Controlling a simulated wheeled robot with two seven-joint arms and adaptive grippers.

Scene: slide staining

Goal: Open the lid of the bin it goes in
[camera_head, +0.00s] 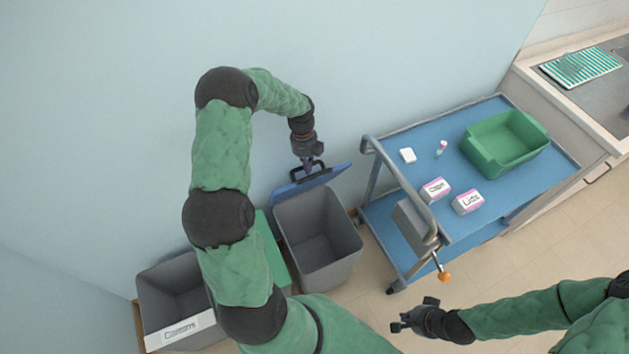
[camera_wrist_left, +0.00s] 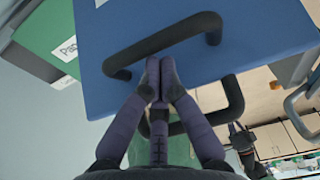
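A grey bin (camera_head: 318,245) stands against the wall with its blue lid (camera_head: 318,180) raised and tilted up at the back, so the inside shows dark and empty. The lid also fills the left wrist view (camera_wrist_left: 110,35), with a black bar handle (camera_wrist_left: 165,42) on it. My left gripper (camera_head: 306,164) is at the lid's upper edge; in the left wrist view its fingertips (camera_wrist_left: 160,65) are together just below the handle, with nothing visible between them. My right gripper (camera_head: 412,315) is empty, fingers apart, above the floor in front of the trolley.
A bin with a green lid (camera_head: 270,250) is partly behind my left arm; an open grey bin (camera_head: 168,284) with a white label stands further left. A blue trolley (camera_head: 400,140) at right carries a green tub (camera_head: 478,157), two labelled boxes and small white items. Open floor lies in front.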

